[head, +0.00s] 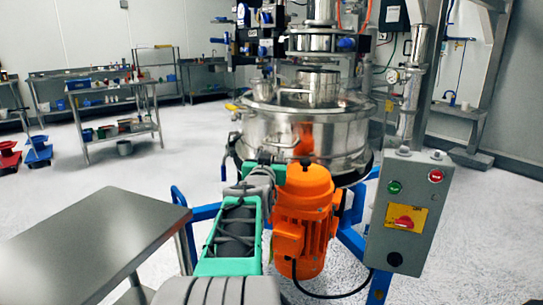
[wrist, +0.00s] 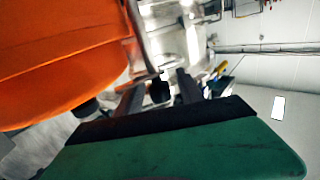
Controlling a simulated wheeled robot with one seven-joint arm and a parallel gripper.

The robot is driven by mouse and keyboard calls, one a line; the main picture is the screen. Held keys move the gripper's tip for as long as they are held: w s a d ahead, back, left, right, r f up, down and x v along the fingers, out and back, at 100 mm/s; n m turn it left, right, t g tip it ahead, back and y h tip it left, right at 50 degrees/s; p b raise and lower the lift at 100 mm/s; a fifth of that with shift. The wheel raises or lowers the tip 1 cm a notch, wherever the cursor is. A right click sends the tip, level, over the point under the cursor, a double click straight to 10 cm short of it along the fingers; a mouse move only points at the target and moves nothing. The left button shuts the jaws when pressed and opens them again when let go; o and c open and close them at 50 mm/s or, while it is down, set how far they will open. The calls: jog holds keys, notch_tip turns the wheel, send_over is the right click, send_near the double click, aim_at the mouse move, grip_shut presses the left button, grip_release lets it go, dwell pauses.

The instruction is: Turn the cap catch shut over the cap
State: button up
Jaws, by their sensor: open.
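The steel sifter (head: 290,130) stands at the centre of the head view. A cylindrical steel part (head: 318,86), perhaps the cap, sits on its top. I cannot clearly make out the cap catch; a thin bar (head: 290,92) shows beside that part. My gripper (wrist: 160,88) is open, with its two dark fingers apart in the wrist view. A small black piece (wrist: 160,92) shows between the fingers, at the end of a thin metal rod; I cannot tell its depth. In the head view my arm hides the fingertips, low in front of the sifter.
The orange motor (head: 303,215) is close to the right of my arm and fills the upper left of the wrist view (wrist: 60,60). A grey control box (head: 408,213) stands at right. A steel table (head: 90,245) is at left. Open floor lies behind it.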

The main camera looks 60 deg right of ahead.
jog(key=v, duration=0.6)
jog(key=shift+a, duration=0.25)
